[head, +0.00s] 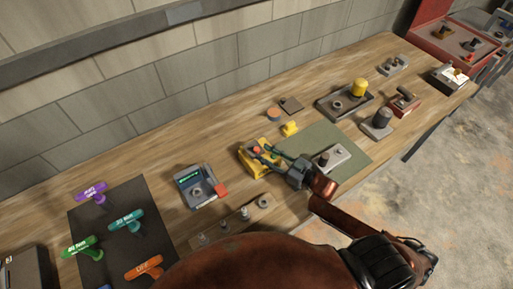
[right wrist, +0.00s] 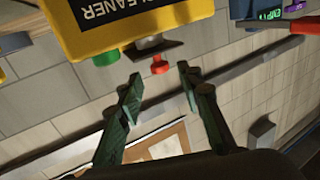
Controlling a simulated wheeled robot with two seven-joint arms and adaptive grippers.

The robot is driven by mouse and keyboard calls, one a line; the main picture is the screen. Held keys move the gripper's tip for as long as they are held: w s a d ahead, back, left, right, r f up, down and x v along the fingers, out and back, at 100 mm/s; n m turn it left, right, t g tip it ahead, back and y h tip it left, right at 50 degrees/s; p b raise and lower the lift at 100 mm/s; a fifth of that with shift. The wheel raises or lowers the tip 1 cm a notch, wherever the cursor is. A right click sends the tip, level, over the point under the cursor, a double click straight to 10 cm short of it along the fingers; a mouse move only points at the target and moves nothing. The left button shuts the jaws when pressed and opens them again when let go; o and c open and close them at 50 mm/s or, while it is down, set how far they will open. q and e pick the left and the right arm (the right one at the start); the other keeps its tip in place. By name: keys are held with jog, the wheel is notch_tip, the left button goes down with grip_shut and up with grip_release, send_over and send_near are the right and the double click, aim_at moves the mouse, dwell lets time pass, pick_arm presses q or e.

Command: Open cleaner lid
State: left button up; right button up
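The cleaner (head: 262,170) is a yellow container on the workbench, partly covered by my right gripper in the head view. In the right wrist view the cleaner (right wrist: 130,22) carries a dark "CLEANER" label, a green cap (right wrist: 106,58), a dark bracket-like part (right wrist: 158,47) and a small red knob (right wrist: 159,66). My right gripper (right wrist: 159,84) is open, its two green fingers apart with the red knob lined up between their tips. No contact shows. In the head view the right gripper (head: 257,153) reaches over the cleaner from the right. My left gripper is not in view.
A grey-blue device (head: 196,187) with a screen and red part stands left of the cleaner. A green mat (head: 348,147) with a metal block lies right. A small yellow object (head: 290,128) stands behind. Coloured T-handles lie on a dark mat (head: 160,215) further left.

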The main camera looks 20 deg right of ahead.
aim_at(257, 149)
jog(key=x, duration=0.4)
jog(key=shift+w+a, duration=0.15)
jog(key=shift+w, duration=0.1)
jog(key=c, duration=0.7)
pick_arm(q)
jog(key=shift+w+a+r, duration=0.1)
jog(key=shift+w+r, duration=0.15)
pick_arm(e)
grip_shut()
